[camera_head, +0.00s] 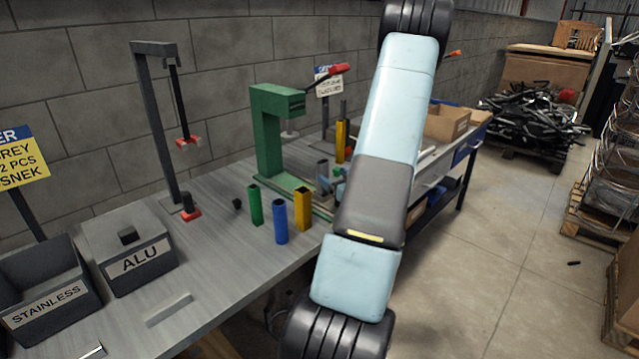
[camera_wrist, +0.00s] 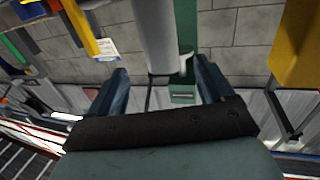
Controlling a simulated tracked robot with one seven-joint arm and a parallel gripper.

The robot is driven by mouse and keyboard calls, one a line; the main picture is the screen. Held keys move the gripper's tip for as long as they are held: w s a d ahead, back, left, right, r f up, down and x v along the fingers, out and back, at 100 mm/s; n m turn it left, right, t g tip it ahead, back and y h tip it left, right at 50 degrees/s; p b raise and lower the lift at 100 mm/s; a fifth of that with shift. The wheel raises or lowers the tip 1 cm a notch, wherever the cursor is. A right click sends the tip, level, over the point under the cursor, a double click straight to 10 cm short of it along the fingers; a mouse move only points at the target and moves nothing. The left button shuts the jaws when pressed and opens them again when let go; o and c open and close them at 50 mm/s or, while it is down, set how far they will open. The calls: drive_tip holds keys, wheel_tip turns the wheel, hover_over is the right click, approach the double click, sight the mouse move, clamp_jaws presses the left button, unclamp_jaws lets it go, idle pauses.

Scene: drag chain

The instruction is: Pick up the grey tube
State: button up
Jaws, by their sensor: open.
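In the head view, a short grey tube-like piece (camera_head: 323,169) stands beside the base of the green press (camera_head: 268,135), close to my arm. My arm covers much of that area and hides my gripper there. In the wrist view, my gripper (camera_wrist: 161,78) is open, with one dark blue finger at each side.
Green (camera_head: 255,205), blue (camera_head: 280,222) and yellow (camera_head: 302,209) tubes stand on the bench (camera_head: 225,260). Bins labelled ALU (camera_head: 138,262) and STAINLESS (camera_head: 45,315) are at the left. The bench front is mostly clear. A cardboard box (camera_head: 446,124) stands behind my arm.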

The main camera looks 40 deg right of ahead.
sight(325, 170)
drive_tip(key=shift+w+d, duration=0.2)
drive_tip(key=shift+w, duration=0.95)
drive_tip(key=shift+w+d, duration=0.2)
drive_tip(key=shift+w, duration=1)
drive_tip(key=shift+w+d, duration=0.2)
drive_tip(key=shift+w, duration=0.95)
drive_tip(key=shift+c, duration=0.2)
drive_tip(key=c, duration=1)
drive_tip(key=shift+c, duration=0.3)
drive_tip(key=shift+r, duration=0.15)
